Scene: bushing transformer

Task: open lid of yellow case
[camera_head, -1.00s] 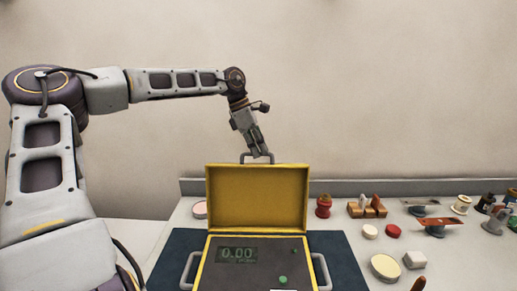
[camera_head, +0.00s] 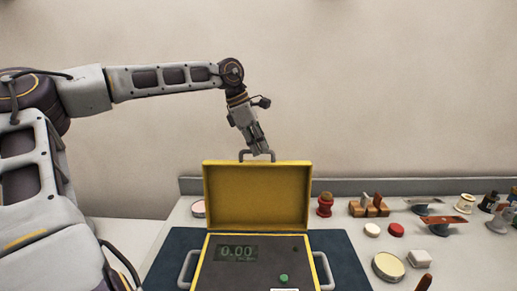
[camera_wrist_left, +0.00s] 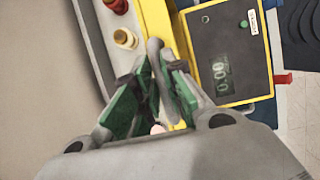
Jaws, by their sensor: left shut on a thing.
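The yellow case (camera_head: 207,268) stands on a dark blue mat with its lid (camera_head: 257,195) raised about upright. Its dark panel has a display reading 0.00 (camera_head: 237,253) and a green button. My left gripper (camera_head: 259,151) is at the grey handle (camera_head: 245,155) on the lid's top edge. In the left wrist view, the fingers of my left gripper (camera_wrist_left: 152,95) are shut on the handle (camera_wrist_left: 155,60), and the yellow case shows beyond them. My right gripper is not in view.
The dark blue mat (camera_head: 345,265) lies under the case on a pale table. To the right are a red jar (camera_head: 325,204), a wooden block holder (camera_head: 369,207), round lids and several small containers. A low grey ledge (camera_head: 400,186) runs along the back wall.

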